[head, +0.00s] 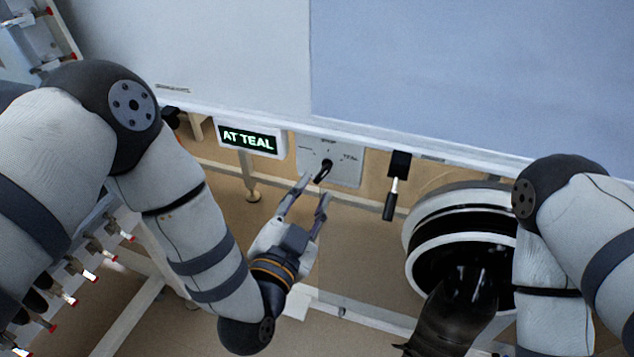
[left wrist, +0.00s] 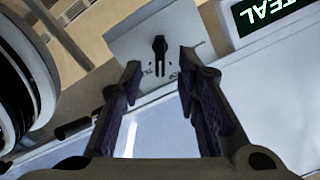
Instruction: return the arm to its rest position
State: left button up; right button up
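My left gripper (head: 304,194) is open and empty in the head view, its two fingers pointing up toward a grey switch plate (head: 343,172) on the glovebox front edge. The plate carries a black knob (head: 323,171). In the left wrist view the open fingers (left wrist: 160,85) stand apart, with the knob (left wrist: 159,48) beyond and between them, seemingly not touched. My right arm (head: 555,260) comes in at the right of the head view; its gripper is not visible.
A display (head: 249,139) reading "AT TEAL" hangs left of the plate. A black-handled lever (head: 391,198) hangs to its right. A round glove port (head: 415,243) with a dark glove (head: 455,315) is by my right arm. Racked red-tipped fittings (head: 75,267) stand at left.

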pick_arm(q)
jog(key=v, duration=0.3)
jog(key=shift+s+a, duration=0.1)
jog(key=shift+s, duration=0.1)
